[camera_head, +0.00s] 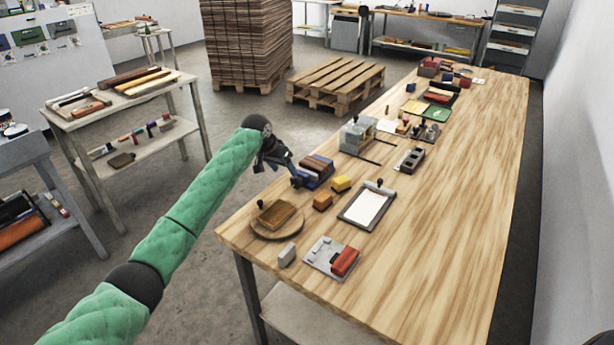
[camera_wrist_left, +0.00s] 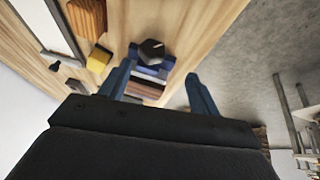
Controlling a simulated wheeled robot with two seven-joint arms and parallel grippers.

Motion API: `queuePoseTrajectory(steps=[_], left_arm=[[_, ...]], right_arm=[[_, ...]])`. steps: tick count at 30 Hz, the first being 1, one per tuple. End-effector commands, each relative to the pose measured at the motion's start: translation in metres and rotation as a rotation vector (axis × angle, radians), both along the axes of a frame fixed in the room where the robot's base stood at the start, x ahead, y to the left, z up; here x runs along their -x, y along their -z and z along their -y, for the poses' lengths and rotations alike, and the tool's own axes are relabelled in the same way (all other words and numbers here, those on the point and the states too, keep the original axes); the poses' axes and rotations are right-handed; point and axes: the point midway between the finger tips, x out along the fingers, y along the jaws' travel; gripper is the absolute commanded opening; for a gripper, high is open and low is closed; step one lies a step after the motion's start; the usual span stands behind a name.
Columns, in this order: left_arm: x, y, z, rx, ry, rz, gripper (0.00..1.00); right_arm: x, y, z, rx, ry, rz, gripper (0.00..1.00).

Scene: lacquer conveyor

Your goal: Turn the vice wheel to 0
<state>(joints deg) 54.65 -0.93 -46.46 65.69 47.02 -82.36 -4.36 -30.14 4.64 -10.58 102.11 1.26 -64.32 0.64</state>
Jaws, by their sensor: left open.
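A small blue vice (camera_head: 315,181) stands near the table's left edge, with brown and dark red slabs in it. In the left wrist view the vice (camera_wrist_left: 152,70) shows a dark round knob-like wheel (camera_wrist_left: 151,51) at its end; no markings on it can be read. My left gripper (camera_head: 279,167) is beside the vice, at the table's left edge. In the left wrist view its open, empty fingers (camera_wrist_left: 160,75) point toward the vice, with the wheel between and beyond the tips. Contact cannot be told. My right gripper is out of view.
Yellow (camera_head: 341,184) and orange (camera_head: 322,202) blocks and a framed white sheet (camera_head: 367,205) lie near the vice. A round board (camera_head: 278,232) is in front, a grey machine with rods (camera_head: 357,133) behind. The table's right side (camera_head: 455,210) is clear.

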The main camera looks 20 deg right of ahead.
Motion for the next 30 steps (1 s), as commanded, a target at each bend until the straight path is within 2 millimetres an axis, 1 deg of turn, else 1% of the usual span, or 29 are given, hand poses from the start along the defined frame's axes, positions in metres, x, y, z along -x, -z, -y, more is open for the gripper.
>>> queuePoseTrajectory(steps=[4, 7, 13, 18, 21, 25, 30], left_arm=[[0.004, -0.004, 0.004, -0.019, 0.026, -0.035, 0.63], [0.005, 0.0, 0.006, -0.021, 0.029, -0.04, 0.63], [0.002, 0.02, 0.015, -0.021, 0.029, -0.04, 0.63], [-0.001, 0.043, 0.025, -0.021, 0.028, -0.039, 0.63], [-0.003, 0.053, 0.029, -0.02, 0.027, -0.039, 0.63], [-0.004, 0.063, 0.033, -0.02, 0.028, -0.038, 0.63], [-0.005, 0.066, 0.034, -0.019, 0.028, -0.036, 0.63]], right_arm=[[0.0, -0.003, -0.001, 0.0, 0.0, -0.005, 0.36], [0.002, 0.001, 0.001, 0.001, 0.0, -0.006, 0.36], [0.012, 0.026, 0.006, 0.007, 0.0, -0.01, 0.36], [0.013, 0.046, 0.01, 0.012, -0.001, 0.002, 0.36], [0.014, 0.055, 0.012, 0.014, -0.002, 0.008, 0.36], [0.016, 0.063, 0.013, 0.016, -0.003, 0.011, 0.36], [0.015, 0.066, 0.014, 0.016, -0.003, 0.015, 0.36]])
